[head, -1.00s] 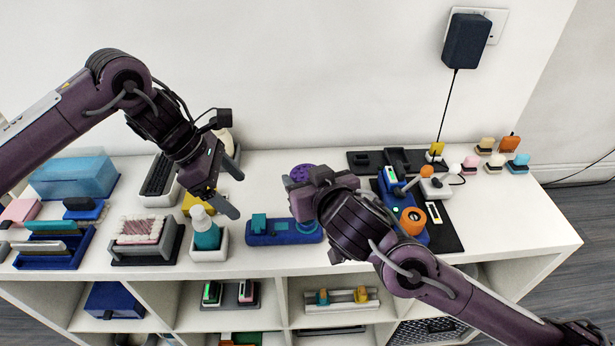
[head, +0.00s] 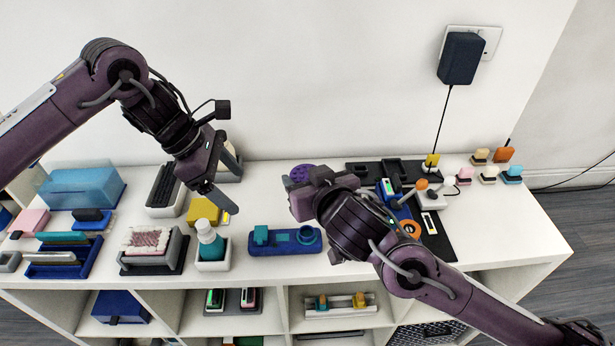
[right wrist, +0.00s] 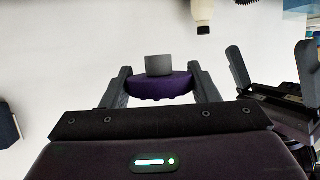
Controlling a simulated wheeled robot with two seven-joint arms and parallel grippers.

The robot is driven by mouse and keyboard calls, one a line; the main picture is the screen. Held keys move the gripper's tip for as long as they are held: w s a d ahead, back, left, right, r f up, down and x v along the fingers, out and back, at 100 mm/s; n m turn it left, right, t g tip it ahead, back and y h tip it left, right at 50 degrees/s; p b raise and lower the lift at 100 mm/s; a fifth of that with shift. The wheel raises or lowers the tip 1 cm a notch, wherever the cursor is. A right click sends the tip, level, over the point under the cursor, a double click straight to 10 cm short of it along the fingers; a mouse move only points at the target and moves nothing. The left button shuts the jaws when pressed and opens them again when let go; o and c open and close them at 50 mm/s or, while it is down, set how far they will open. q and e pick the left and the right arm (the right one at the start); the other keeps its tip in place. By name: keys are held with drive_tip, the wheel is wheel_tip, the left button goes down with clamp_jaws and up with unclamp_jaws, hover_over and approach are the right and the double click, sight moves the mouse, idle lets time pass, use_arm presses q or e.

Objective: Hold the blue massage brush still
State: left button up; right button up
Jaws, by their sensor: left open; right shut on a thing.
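My right gripper (right wrist: 160,88) is shut on a round, knobbed brush head, which looks purple rather than blue. This massage brush (right wrist: 160,86) sits between both fingers in the right wrist view, with a grey cylinder on it. In the head view the brush (head: 301,173) shows just past the right gripper, above the shelf top; its rest is hidden behind the gripper. My left gripper (head: 234,184) is open and empty, above the shelf's middle left. It also shows in the right wrist view (right wrist: 271,66), fingers apart.
A teal bottle (head: 209,246) and yellow block (head: 203,210) stand below the left gripper. A black mat (head: 437,241) with tools lies right. The front right shelf top (head: 495,240) is clear.

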drive_tip(key=shift+r, duration=0.15)
wheel_tip(320, 180, up, 8)
drive_tip(key=p, duration=0.7)
drive_tip(key=shift+p, duration=0.35)
